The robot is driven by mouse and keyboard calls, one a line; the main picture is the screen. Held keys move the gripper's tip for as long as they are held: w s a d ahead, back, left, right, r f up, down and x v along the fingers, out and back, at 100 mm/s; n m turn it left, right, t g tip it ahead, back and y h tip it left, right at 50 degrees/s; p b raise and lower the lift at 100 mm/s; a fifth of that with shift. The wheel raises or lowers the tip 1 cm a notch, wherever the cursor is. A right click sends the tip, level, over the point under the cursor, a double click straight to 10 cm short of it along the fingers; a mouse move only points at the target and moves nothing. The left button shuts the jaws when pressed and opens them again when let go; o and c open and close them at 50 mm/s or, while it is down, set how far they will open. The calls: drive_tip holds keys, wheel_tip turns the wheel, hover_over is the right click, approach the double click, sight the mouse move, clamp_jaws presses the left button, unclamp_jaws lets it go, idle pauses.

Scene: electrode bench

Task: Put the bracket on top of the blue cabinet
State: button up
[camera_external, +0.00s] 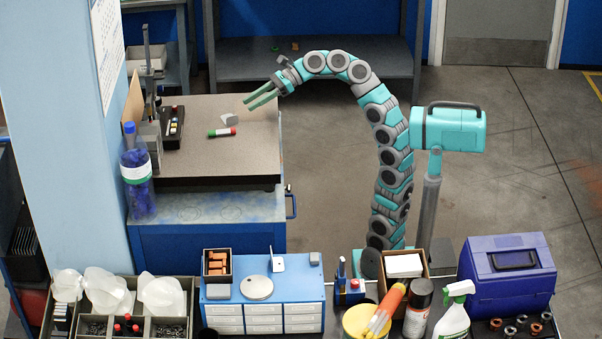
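My gripper (247,103) is above the worktop, up and right of this piece. Its two teal fingers are apart, with nothing between them. The low blue cabinet with light drawers (262,319) stands at the front. On its top are a thin whitish upright angle piece (277,263), a round metal disc (257,287), a dark box of orange-brown parts (217,264) and small grey blocks.
A blue-capped bottle (138,172) stands at the worktop's left edge, near a black tray (172,127). A larger blue unit (205,245) supports the worktop. A purple toolbox (508,272), spray bottle (454,315) and yellow tub (358,322) crowd the front right.

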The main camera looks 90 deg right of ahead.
sight(238, 114)
drive_tip(key=b+x, duration=0.1)
drive_tip(key=x, duration=0.5)
drive_tip(key=shift+a+f, duration=0.15)
drive_tip(key=shift+f, duration=0.15)
drive_tip(key=shift+w+a+f, duration=0.15)
drive_tip(key=shift+w+a, duration=0.1)
drive_tip(key=shift+w, duration=0.3)
clamp_jaws()
idle(0.6)
